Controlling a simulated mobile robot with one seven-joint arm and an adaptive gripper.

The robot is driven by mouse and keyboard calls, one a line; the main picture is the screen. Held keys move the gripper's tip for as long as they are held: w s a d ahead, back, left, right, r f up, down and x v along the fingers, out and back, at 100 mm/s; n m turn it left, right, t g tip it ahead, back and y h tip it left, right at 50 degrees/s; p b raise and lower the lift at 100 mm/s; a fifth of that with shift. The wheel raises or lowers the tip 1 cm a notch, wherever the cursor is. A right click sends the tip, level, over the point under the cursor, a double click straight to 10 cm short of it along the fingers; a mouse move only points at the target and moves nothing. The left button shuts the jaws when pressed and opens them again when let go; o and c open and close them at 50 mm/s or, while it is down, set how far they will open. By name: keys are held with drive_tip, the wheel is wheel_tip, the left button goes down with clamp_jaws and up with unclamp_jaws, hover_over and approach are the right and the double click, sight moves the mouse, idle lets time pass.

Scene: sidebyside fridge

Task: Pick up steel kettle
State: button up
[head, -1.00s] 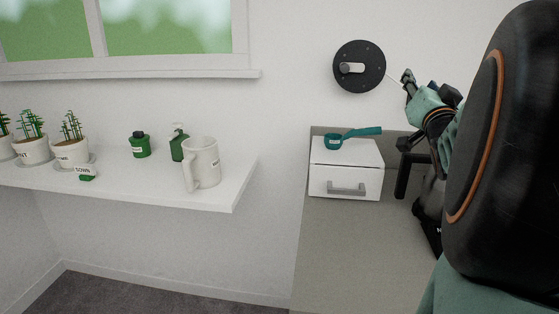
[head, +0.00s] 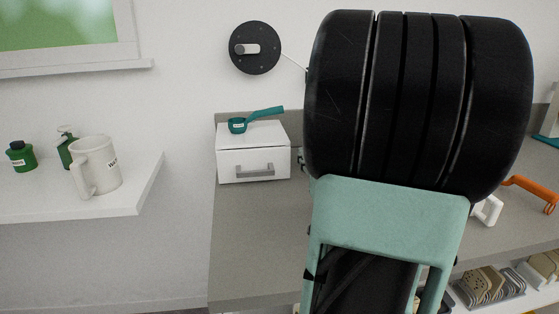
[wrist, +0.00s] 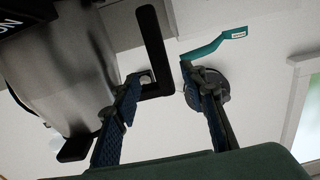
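The steel kettle (wrist: 65,75) fills the left of the wrist view, with a black angular handle (wrist: 154,50) on its right side. My gripper (wrist: 168,74) is open, its two blue-padded fingers spread apart. The handle shows at the gap between the fingertips, close to the left finger. I cannot tell whether that finger touches it. In the head view, my own arm covers the kettle and the gripper.
A white drawer box (head: 253,160) on the grey counter (head: 245,235) carries a teal scoop (head: 238,125). A black round fixture (head: 254,48) is on the wall. A mug (head: 97,165) stands on the left shelf. An orange-handled item (head: 530,190) lies right.

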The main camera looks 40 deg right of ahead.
drive_tip(key=x, duration=0.7)
drive_tip(key=shift+w+f+b, duration=0.15)
drive_tip(key=shift+f+b, duration=0.2)
drive_tip(key=shift+f, duration=0.05)
drive_tip(key=shift+c, duration=0.3)
clamp_jaws()
drive_tip(key=shift+r, duration=0.25)
